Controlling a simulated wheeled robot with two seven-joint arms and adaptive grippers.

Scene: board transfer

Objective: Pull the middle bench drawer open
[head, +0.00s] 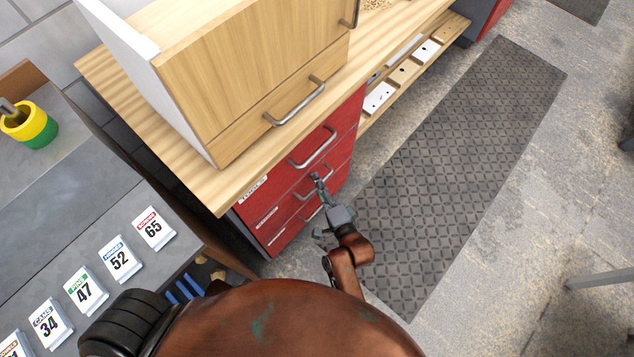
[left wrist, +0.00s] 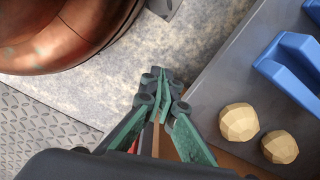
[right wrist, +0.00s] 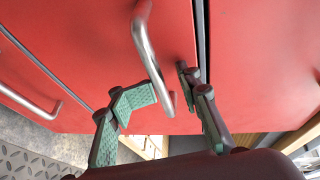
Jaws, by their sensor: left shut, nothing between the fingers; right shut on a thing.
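The red bench drawers (head: 285,215) are stacked under the wooden worktop. The middle drawer's metal bar handle (right wrist: 148,45) runs between the fingers of my right gripper (right wrist: 165,90), which is shut on it. In the head view, my right gripper (head: 319,182) reaches up to this handle from below. The middle drawer front looks about flush with the others; a small gap cannot be ruled out. The top drawer handle (head: 313,148) is free above it. My left gripper (left wrist: 160,82) is shut and empty, beside a grey surface; I do not see it in the head view.
A wooden cabinet (head: 250,75) stands on the worktop (head: 215,190). A dark patterned mat (head: 450,170) covers the floor before the drawers. A grey table (head: 100,205) with number cards is at left. Near my left gripper are two wooden balls (left wrist: 239,122) and a blue object (left wrist: 290,65).

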